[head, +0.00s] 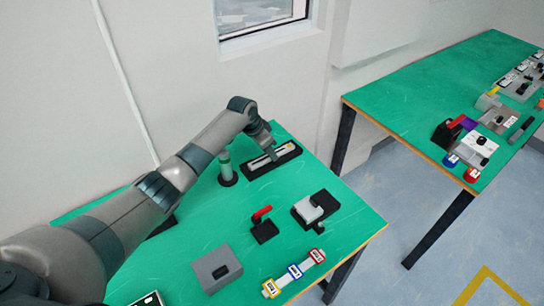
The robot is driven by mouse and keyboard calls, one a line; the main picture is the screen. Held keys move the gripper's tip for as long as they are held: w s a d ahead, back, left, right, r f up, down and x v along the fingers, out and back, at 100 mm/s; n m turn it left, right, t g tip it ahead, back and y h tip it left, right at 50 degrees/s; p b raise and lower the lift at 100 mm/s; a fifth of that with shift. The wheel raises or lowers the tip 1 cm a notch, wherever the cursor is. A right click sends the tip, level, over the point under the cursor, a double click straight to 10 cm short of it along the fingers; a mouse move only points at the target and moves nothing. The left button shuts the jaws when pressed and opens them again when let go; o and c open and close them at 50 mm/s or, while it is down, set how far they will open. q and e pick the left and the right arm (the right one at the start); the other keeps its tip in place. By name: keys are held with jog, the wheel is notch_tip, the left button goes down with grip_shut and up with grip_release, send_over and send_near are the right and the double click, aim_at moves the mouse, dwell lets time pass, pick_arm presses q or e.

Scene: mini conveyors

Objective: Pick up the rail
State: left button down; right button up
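A pale, narrow rail (286,150) lies in a long black holder (258,174) near the far edge of the green table. My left arm reaches in from the left across the table. My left gripper (273,156) is pointed down at the middle of the rail and covers part of it. It is too small to tell whether the fingers are apart or touch the rail. My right gripper is out of the picture.
Nearer are a red-handled black block (264,228), a grey-and-black fixture (312,207), a grey block (216,268) and a strip with coloured clips (294,271). A second green table (430,85) stands right, across a floor gap.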

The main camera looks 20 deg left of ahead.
pick_arm(q)
jog(key=shift+r, duration=0.1)
jog(key=shift+r+b, duration=0.35)
jog(key=shift+r, duration=0.15)
jog(key=r+b, duration=0.1)
jog(key=d+r+b, duration=0.1)
jog(key=r, duration=0.1)
jog(key=shift+r, duration=0.1)
jog(key=d+r+b, duration=0.3)
jog(key=d+r, duration=0.3)
jog(key=d, duration=0.4)
jog(key=shift+d+r+b, duration=0.35)
